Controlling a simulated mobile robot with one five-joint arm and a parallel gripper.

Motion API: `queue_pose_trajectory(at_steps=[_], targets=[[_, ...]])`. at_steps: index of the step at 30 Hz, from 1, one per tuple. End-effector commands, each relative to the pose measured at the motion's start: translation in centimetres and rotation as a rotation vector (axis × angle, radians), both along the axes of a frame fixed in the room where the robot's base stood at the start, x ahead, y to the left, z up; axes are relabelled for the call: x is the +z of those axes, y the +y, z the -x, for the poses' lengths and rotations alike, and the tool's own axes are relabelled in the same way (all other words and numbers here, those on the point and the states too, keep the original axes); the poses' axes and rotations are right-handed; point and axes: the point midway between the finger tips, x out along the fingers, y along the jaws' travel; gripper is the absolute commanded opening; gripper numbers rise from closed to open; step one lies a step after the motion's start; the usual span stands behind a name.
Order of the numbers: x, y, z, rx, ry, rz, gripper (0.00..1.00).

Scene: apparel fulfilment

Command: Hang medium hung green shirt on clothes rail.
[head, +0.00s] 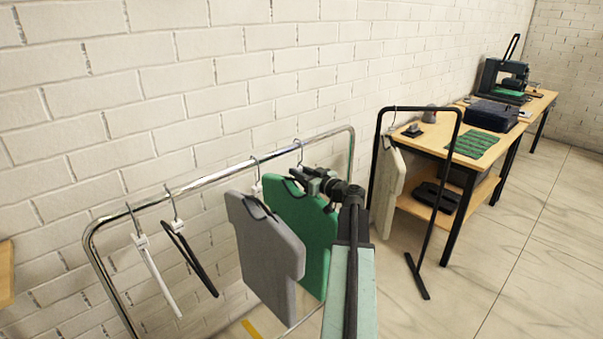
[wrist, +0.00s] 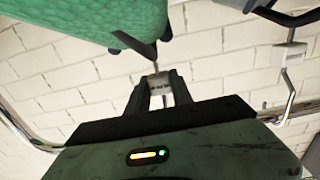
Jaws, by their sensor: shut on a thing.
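The green shirt (head: 312,238) hangs on a dark hanger beside the grey shirt, near the right end of the chrome clothes rail (head: 203,181). My gripper (head: 308,178) is at the hanger's neck, just above the shirt's collar. In the wrist view my gripper (wrist: 160,90) is shut on the pale neck of the hanger, and the green shirt (wrist: 85,20) is at upper left. The hanger's hook (head: 299,147) shows at the rail's bar in the head view; I cannot tell whether it rests on it.
A grey shirt (head: 265,250) hangs close on the left. A white hanger (head: 157,275) and a black hanger (head: 192,258) hang empty further left. A black rack (head: 447,180) with a cream shirt (head: 388,192) stands right, before a wooden table (head: 430,137).

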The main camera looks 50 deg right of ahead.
Motion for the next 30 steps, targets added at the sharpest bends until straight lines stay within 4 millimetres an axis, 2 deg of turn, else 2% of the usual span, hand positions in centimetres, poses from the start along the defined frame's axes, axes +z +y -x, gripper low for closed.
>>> queue_pose_trajectory(at_steps=[5,6,8,19,30], targets=[[0.1,0.0,0.0,0.0,-0.001,-0.001,0.0],[0.1,0.0,0.0,0.0,-0.001,0.0,0.35],[0.1,0.0,0.0,0.0,-0.001,0.0,0.52],[0.1,0.0,0.6,-0.001,0.0,0.0,0.52],[0.3,0.5,7.0,-0.002,0.0,0.0,0.52]])
